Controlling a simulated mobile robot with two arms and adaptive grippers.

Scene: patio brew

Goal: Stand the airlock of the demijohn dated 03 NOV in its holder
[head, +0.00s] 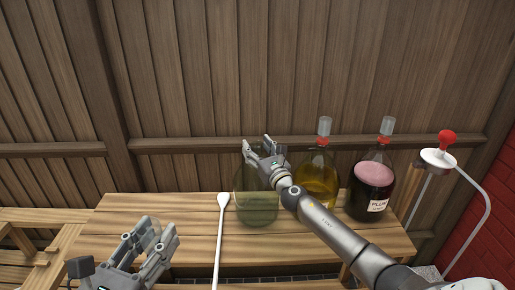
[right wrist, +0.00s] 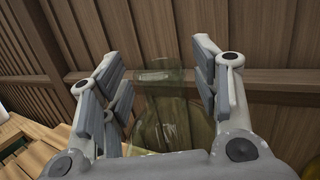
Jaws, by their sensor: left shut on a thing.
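A greenish glass demijohn (head: 257,207) stands on the bench, with no airlock seen on top. My right gripper (head: 262,146) is at its neck. In the right wrist view, the open fingers of my right gripper (right wrist: 155,85) stand apart on both sides of the clear neck (right wrist: 160,72). My left gripper (head: 152,238) is low at the left, shut on a clear, pale piece (head: 149,234) that looks like an airlock; the fingers partly hide it. A yellow demijohn (head: 318,188) and a dark red one marked PLUM (head: 371,190) carry airlocks. I cannot read 03 NOV or identify the holder.
A white-topped stand with a red knob (head: 446,138) is at the right. A plank wall closes the back. The bench's left part is clear. A lower slatted wooden surface (head: 30,218) lies further left.

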